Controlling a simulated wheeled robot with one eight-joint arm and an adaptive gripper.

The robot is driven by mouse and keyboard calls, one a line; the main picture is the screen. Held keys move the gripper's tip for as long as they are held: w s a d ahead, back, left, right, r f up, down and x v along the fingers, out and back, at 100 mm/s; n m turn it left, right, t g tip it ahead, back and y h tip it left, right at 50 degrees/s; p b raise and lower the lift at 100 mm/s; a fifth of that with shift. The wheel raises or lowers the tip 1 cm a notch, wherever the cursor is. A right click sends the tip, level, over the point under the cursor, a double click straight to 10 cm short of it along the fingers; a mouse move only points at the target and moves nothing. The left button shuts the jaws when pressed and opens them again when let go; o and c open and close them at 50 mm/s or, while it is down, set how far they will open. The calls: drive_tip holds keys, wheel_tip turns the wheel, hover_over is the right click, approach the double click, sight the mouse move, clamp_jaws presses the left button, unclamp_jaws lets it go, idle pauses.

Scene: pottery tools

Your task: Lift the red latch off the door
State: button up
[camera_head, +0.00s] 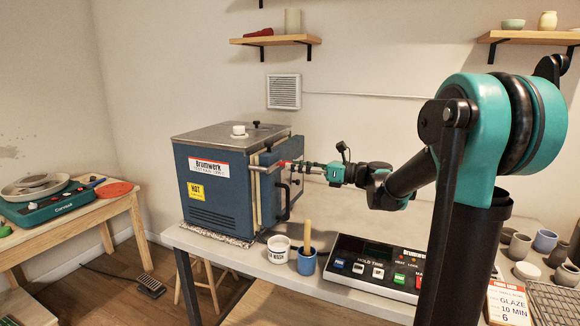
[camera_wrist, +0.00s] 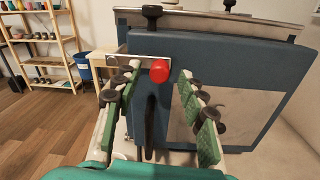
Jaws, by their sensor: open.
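The red latch knob (camera_wrist: 159,71) sits at the end of a flat metal bar (camera_wrist: 136,61) on the kiln door (camera_wrist: 236,76). In the head view the red knob (camera_head: 282,163) shows small at the front edge of the blue kiln (camera_head: 213,215). My gripper (camera_head: 300,167) reaches in from the right at latch height. In the wrist view my gripper (camera_wrist: 158,80) is open, with one green-padded finger on each side of the red knob and a gap to both. A dark vertical handle (camera_wrist: 150,118) on the door shows below the knob, between the fingers.
A white cup (camera_head: 278,249) and a blue cup with a wooden stick (camera_head: 306,262) stand in front of the kiln. A control panel (camera_head: 378,268) lies to their right. A black knob (camera_wrist: 152,12) juts up above the latch. Small pots (camera_head: 545,241) crowd the table's right end.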

drive_tip(key=shift+x, duration=1.3)
drive_tip(key=shift+c, duration=0.2)
clamp_jaws()
